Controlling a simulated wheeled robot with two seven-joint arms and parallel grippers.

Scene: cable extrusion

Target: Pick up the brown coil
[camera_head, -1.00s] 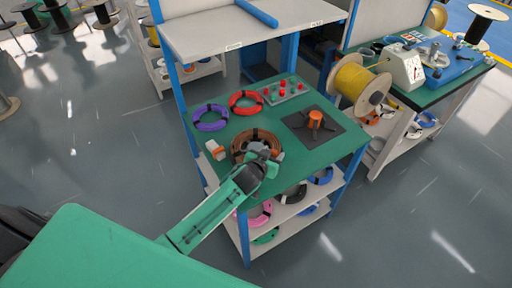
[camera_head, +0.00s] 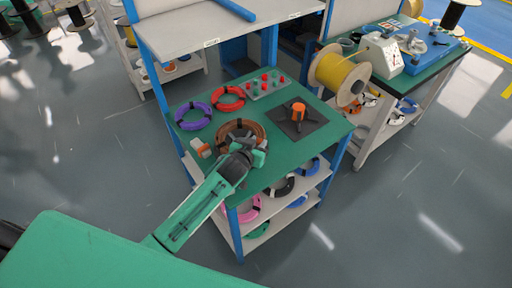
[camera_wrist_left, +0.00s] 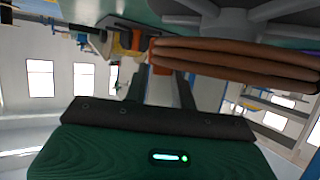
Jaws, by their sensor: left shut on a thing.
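The brown coil (camera_head: 240,128) is at the near left part of the green table top (camera_head: 275,165). My left gripper (camera_head: 243,150) reaches over its near side and covers part of it. In the left wrist view the brown coil (camera_wrist_left: 235,60) runs across the upper right as stacked brown strands. The fingers of my left gripper (camera_wrist_left: 160,75) are shut on its edge there. The head view does not show clearly whether the coil is clear of the table. My right gripper is not in view.
A purple coil (camera_head: 193,116) and a red coil (camera_head: 229,98) lie behind. An orange and white item (camera_head: 201,147) sits left of the brown coil. A dark plate with an orange post (camera_head: 298,112) and a button panel (camera_head: 268,85) stand farther right. Several coils lie on the shelf below.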

